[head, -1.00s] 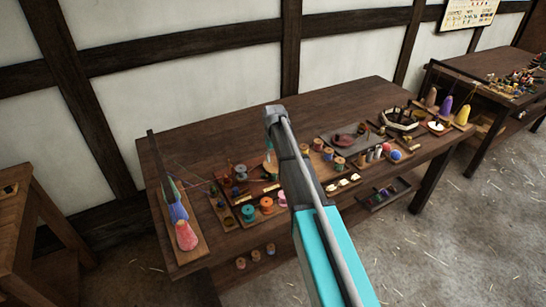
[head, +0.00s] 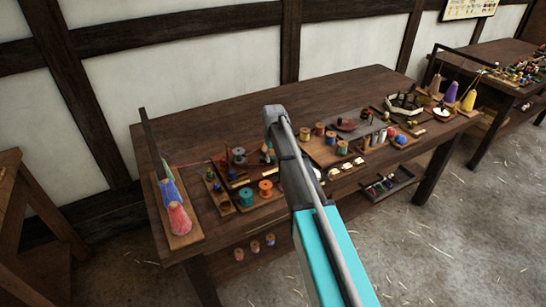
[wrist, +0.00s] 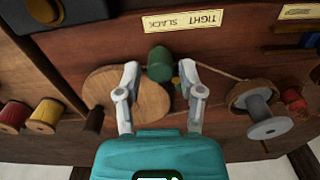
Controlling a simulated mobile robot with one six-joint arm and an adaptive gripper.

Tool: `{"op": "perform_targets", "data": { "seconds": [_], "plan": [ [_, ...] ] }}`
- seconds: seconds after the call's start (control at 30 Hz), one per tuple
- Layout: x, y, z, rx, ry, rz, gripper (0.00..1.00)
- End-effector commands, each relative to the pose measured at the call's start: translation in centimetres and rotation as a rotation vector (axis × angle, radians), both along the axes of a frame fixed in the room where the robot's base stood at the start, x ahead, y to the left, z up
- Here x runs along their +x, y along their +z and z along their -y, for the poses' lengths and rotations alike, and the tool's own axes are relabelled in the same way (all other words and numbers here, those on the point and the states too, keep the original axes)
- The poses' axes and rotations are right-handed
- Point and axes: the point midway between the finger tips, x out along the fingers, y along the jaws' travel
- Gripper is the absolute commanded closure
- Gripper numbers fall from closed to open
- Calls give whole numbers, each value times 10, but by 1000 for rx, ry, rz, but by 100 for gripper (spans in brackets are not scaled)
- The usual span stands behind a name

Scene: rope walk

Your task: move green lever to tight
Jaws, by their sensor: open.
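In the wrist view the green lever (wrist: 160,63) is a rounded green knob just beyond my fingertips, near the middle. A pale label (wrist: 183,24) lies beyond it, upside down in this view, with SLACK at left and TIGHT at right. The knob stands by the SLACK side. I cannot tell the height between fingertips and knob. In the head view my arm hides the lever.
A wooden disc (wrist: 135,95) lies by my left finger. A cord runs to a grey spool (wrist: 264,122) on the right. Yellow (wrist: 46,117) and red spools stand at left. The bench (head: 230,118) holds several spools and cones; its back strip is clear.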

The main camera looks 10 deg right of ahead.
Motion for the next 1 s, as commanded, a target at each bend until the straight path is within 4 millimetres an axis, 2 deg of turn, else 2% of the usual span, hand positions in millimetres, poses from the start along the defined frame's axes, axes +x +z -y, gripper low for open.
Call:
{"op": "perform_targets", "data": {
  "seconds": [0.17, 1.0],
  "plan": [
    [0, -7, 0, 0, 0, 0, 50],
    [-5, -7, -7, 0, 1, 0, 50]
  ]
}}
